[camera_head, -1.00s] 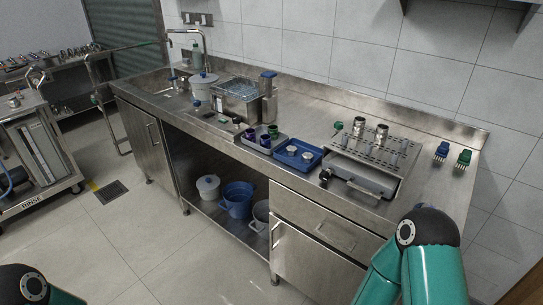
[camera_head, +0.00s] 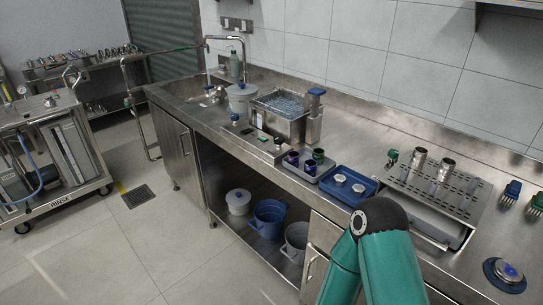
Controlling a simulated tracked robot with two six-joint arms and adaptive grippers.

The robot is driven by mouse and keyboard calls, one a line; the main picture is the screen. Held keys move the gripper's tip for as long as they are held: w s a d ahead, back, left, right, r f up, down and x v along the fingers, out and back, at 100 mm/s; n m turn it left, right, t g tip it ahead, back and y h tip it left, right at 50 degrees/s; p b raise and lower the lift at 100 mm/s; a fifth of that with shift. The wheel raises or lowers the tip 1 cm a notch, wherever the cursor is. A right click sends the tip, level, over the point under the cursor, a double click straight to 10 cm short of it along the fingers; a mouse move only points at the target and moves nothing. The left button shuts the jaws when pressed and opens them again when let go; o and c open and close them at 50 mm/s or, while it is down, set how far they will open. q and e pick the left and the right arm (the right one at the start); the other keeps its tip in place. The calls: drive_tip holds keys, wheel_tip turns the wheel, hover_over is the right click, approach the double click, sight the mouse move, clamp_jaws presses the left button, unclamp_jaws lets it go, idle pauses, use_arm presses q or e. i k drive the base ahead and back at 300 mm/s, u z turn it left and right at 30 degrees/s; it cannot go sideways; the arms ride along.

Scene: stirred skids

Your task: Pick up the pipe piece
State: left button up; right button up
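Two short, shiny steel cylinders stand upright on a perforated steel rack (camera_head: 470,194) on the counter, a left one (camera_head: 418,162) and a right one (camera_head: 445,170). They look like pipe pieces; I cannot tell which one is meant. Several thin upright pegs stand on the rack around them. My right arm rises from the bottom edge as green links with a dark joint, in front of the counter, and hides part of the rack's tray. Neither of my grippers is in view.
A blue brush (camera_head: 512,191) and a blue-topped round object (camera_head: 507,272) lie right. Buckets stand on the shelf below. The back counter strip is clear.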

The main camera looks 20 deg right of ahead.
sight(310, 165)
drive_tip(key=i, duration=0.95)
drive_tip(key=z, duration=0.5)
